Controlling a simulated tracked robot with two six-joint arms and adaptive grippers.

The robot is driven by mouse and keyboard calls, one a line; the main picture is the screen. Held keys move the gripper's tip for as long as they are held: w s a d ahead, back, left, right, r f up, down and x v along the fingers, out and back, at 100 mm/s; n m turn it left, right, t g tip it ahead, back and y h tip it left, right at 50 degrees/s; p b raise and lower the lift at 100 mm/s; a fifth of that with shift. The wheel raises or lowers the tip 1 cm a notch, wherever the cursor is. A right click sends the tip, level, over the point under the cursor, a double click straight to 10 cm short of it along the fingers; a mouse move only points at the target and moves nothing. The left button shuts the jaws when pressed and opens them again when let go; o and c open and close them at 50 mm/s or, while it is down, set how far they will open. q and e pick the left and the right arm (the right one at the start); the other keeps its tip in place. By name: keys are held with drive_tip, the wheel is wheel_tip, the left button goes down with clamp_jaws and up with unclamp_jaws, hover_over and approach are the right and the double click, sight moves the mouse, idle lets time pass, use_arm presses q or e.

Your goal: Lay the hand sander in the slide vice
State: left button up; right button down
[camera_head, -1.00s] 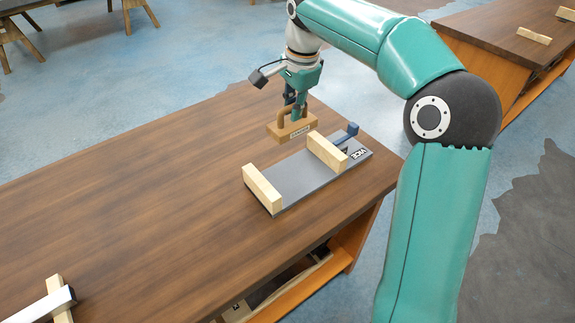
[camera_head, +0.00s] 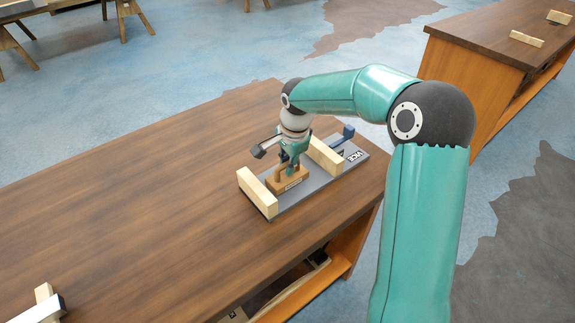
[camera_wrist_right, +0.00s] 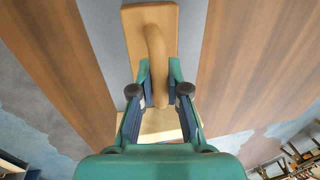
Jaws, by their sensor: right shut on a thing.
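The slide vice (camera_head: 312,190) is a grey plate near the table's right edge, with a pale wooden jaw at each end and a blue handle at the far end. The hand sander (camera_head: 287,183) is a brown block with an arched handle, between the two jaws and nearer the near-left one. My right gripper (camera_head: 290,166) is above it, shut on its handle. In the right wrist view the sander (camera_wrist_right: 150,18) and my right gripper (camera_wrist_right: 159,92) on the handle show close up. Whether the sander's underside touches the plate is hard to tell. My left gripper is not in view.
The brown wooden table (camera_head: 140,200) is mostly clear to the left of the vice. A wooden piece with a metal bar (camera_head: 45,302) lies at its near-left corner. Another table (camera_head: 490,50) with wooden pieces stands at the far right.

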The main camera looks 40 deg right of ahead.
sight(293, 179)
drive_tip(key=shift+f, duration=0.15)
drive_tip(key=c, duration=1.2)
unclamp_jaws()
drive_tip(key=shift+r, duration=0.25)
drive_tip(key=r, duration=0.4)
drive_tip(key=s+r, duration=0.1)
drive_tip(key=r, duration=0.2)
drive_tip(key=s+r, duration=0.1)
drive_tip(key=r, duration=0.3)
drive_tip(key=shift+a+r+p, duration=0.2)
drive_tip(key=shift+r+p, duration=0.1)
drive_tip(key=shift+p, duration=0.05)
drive_tip(key=shift+r, duration=0.1)
